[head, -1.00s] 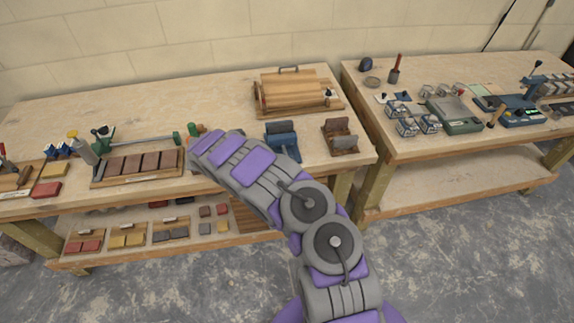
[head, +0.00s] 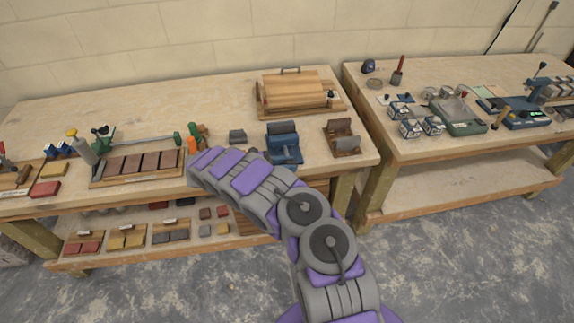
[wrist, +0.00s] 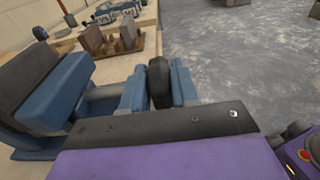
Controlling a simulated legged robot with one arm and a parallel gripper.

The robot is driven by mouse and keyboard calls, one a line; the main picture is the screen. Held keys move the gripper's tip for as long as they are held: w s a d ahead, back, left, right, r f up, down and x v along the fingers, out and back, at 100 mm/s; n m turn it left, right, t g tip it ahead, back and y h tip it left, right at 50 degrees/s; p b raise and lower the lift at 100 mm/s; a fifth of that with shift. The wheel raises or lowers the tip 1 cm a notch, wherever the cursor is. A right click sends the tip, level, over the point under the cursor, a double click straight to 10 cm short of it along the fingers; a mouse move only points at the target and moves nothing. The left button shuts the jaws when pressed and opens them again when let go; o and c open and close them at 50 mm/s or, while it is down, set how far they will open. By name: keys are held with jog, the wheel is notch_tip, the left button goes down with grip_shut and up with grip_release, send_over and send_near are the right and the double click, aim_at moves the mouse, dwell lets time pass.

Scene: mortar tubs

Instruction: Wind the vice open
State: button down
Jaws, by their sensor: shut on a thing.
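The blue vice (head: 283,148) stands near the front edge of the left bench, with a dark block at its jaws. In the wrist view the vice's blue body (wrist: 57,92) fills the left side, and a grey rod (wrist: 103,102) runs out from it to the right. My gripper (wrist: 158,85) is shut on a dark rounded knob (wrist: 158,78), which sits between its two blue fingers beside the vice. In the head view my arm hides the gripper. How wide the vice jaws stand apart is hard to tell.
A wooden holder with upright plates (head: 342,138) stands right of the vice. A grey block (head: 237,136) and green and orange items (head: 197,137) lie to its left. A wooden box (head: 295,92) stands behind. Open floor lies in front of the bench.

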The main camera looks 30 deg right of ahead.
jog(key=c, duration=0.9)
grip_release()
jog(key=shift+w+f, duration=0.15)
jog(key=shift+w, duration=0.3)
jog(key=shift+c, duration=0.2)
jog(key=shift+s, duration=0.1)
jog(key=shift+r, duration=0.2)
jog(key=shift+r, duration=0.3)
notch_tip(320, 180, up, 3)
jog(key=shift+a+r+p, duration=0.1)
jog(key=shift+p, duration=0.7)
jog(key=s+a+p, duration=0.3)
jog(key=s+a, duration=0.1)
jog(key=s, duration=1.1)
jog(key=shift+s+r, duration=0.2)
jog(key=shift+r, duration=0.2)
